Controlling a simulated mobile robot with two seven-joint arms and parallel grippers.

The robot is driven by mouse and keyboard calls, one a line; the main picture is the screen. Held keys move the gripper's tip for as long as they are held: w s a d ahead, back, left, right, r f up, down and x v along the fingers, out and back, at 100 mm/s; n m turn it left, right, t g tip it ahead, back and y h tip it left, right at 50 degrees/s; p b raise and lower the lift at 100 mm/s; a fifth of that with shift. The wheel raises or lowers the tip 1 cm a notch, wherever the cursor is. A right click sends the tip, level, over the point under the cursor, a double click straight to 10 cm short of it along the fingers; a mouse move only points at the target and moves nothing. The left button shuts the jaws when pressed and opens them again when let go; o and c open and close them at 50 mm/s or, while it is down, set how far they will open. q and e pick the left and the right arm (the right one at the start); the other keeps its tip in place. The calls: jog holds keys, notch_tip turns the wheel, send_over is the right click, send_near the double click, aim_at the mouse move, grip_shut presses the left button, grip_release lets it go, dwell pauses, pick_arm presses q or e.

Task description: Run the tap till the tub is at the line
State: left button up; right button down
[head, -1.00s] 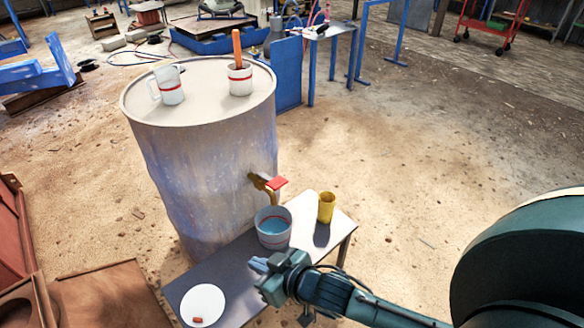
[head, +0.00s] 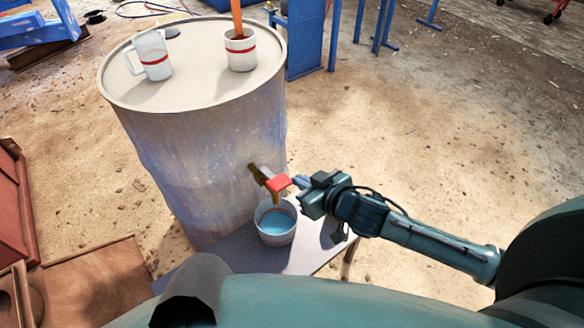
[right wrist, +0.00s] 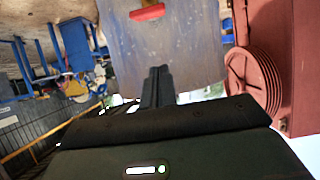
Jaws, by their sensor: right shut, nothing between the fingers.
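The tap (head: 262,174) comes out of the barrel's side, with a red handle (head: 278,183) and a brass spout over the tub. The white tub (head: 277,237) stands upright on the low bench below and holds blue water, its surface below the rim. I cannot clearly make out the line or a running stream. My right gripper (head: 300,182) is shut and empty, just right of the handle. In the right wrist view its closed fingers (right wrist: 158,85) point towards the red handle (right wrist: 147,12), with a gap between them in the picture. My left gripper is not in view.
The large barrel (head: 200,165) carries a white jug (head: 153,58) and a white cup (head: 240,52) with an orange stick. The grey bench (head: 235,250) is partly hidden by my own body. Sandy floor (head: 400,130) lies open to the right.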

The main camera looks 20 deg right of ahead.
jog(key=shift+w+d, duration=0.2)
jog(key=b, duration=0.1)
send_over(283, 185)
notch_tip(283, 185, down, 4)
jog(key=shift+w+a, duration=0.1)
notch_tip(283, 185, down, 3)
jog(key=shift+f+b, duration=0.15)
jog(key=shift+b, duration=0.2)
jog(key=shift+f, duration=0.5)
